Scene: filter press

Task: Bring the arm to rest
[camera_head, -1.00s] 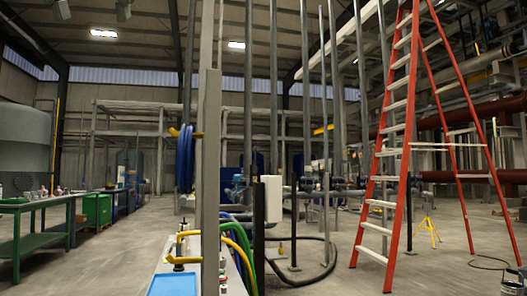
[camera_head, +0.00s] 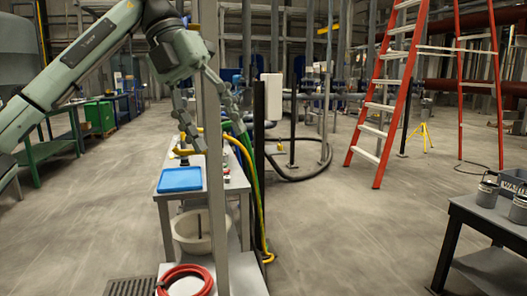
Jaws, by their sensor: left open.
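My left arm (camera_head: 75,72) comes in from the upper left, green-grey with dark joints. My left gripper (camera_head: 217,142) hangs fingers down over the back of a narrow bench (camera_head: 236,184), beside a grey upright post (camera_head: 214,215) that partly overlaps it. Its two fingers are spread wide, one to each side of the post, and nothing shows between them. The fingertips are near a yellow handle (camera_head: 186,152) and yellow and green hoses (camera_head: 241,145); I cannot tell whether they touch. My right gripper is out of view.
A blue tray (camera_head: 180,179) lies on the bench. A white bucket (camera_head: 190,235) and a red hose coil (camera_head: 186,277) are below. A red ladder (camera_head: 397,95) stands right, and a dark table (camera_head: 490,215) with grey canisters is at lower right. Open floor lies between.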

